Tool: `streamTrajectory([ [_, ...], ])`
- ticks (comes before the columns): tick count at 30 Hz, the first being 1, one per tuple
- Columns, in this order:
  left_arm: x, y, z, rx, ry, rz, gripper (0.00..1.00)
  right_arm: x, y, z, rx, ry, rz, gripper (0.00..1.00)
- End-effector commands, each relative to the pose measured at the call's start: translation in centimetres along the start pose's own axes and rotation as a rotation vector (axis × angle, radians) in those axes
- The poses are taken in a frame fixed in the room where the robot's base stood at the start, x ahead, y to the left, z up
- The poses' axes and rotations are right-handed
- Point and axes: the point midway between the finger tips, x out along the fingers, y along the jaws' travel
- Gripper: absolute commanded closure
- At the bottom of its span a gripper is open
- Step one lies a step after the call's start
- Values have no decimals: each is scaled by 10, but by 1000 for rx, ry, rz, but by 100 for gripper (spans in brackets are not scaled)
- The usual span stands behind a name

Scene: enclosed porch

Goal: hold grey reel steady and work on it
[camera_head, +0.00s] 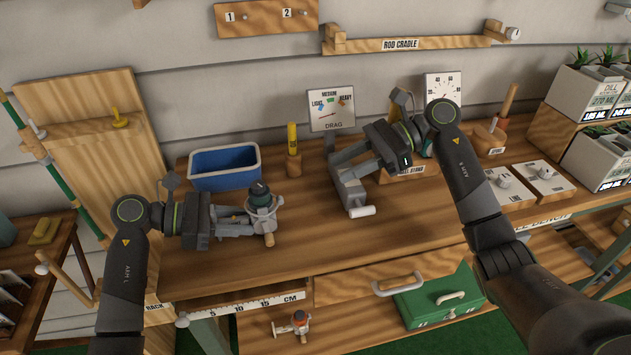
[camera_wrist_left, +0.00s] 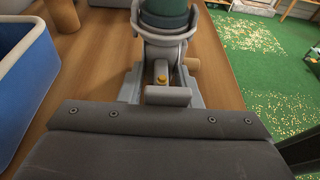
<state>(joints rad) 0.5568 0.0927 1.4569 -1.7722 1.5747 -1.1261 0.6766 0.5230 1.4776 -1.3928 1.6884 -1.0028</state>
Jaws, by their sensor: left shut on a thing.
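The grey reel (camera_head: 263,199), with a dark green spool and a wooden knob, is at the left middle of the bench in the head view. My left gripper (camera_head: 250,220) is shut on it from the left. In the left wrist view, the reel (camera_wrist_left: 165,22) stands beyond the fingers (camera_wrist_left: 160,88), cut off by the top edge; a yellow button shows between them. My right gripper (camera_head: 343,180) is to the right of the reel, apart from it, its fingers spread. A pale cylinder (camera_head: 362,211) is by its lower fingertip; I cannot tell if they touch.
A blue bin (camera_head: 224,167) stands behind the reel. A yellow-topped post (camera_head: 293,150) and a drag card (camera_head: 331,109) are at the back. The reel stand sign (camera_head: 412,170) is partly behind my right gripper. A ruler (camera_head: 245,304) lines the front edge. The bench's front middle is clear.

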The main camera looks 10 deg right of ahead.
Motion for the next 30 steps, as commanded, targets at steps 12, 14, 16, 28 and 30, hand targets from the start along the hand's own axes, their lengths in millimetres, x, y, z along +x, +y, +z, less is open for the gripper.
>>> streamTrajectory([
  [12, 0, 0, 0, 0, 0, 0, 82, 58, 1, 1, 2, 10, 2, 64],
  [14, 0, 0, 0, 0, 0, 0, 82, 70, 1, 1, 3, 11, 1, 64],
  [16, 0, 0, 0, 0, 0, 0, 82, 83, 1, 1, 3, 11, 1, 64],
  [28, 0, 0, 0, 0, 0, 0, 82, 119, 0, 0, 3, 15, -4, 64],
  [30, 0, 0, 0, 0, 0, 0, 82, 120, 0, -1, 3, 16, -4, 64],
])
